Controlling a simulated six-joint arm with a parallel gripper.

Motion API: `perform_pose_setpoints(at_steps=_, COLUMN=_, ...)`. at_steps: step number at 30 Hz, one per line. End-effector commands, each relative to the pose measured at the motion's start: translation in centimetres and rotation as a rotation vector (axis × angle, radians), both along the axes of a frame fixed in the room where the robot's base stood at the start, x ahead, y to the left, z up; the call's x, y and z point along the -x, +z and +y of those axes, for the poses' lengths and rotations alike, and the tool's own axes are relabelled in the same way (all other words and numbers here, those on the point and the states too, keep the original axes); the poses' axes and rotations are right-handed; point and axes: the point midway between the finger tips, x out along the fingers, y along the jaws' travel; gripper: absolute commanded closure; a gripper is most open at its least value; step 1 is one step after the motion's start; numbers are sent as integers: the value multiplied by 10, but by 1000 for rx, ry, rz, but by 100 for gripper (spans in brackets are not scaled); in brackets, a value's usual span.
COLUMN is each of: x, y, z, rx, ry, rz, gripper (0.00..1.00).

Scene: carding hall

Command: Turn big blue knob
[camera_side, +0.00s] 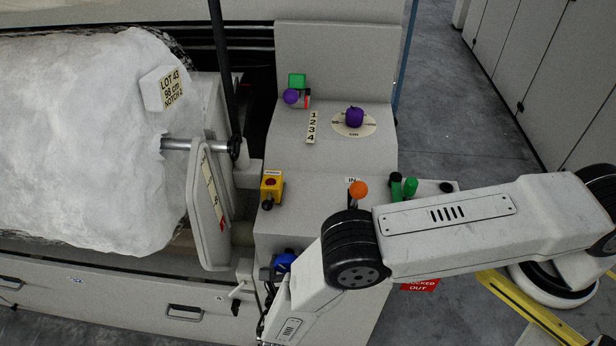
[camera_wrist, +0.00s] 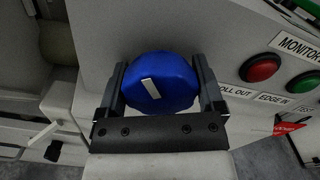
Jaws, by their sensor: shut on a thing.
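The big blue knob (camera_wrist: 172,72) is round, with a white mark line across its face that is tilted in the wrist view. My gripper (camera_wrist: 160,90) has one finger on each side of the knob, shut on it. In the side view a small part of the blue knob (camera_side: 285,262) shows at the front of the grey console, beside my wrist.
A red button (camera_wrist: 260,68) and a green button (camera_wrist: 303,88) sit right of the knob on the panel. On the console are a purple knob (camera_side: 354,117), an orange ball lever (camera_side: 358,190) and a yellow switch box (camera_side: 271,186). A large white roll (camera_side: 80,140) stands left.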

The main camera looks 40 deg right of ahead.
Motion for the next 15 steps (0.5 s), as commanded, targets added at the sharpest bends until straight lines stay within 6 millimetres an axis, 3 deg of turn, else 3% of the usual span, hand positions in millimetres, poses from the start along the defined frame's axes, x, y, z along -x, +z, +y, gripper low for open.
perform_pose_setpoints(at_steps=15, x=1, y=0, z=1, rx=71, ry=2, rz=72, gripper=72)
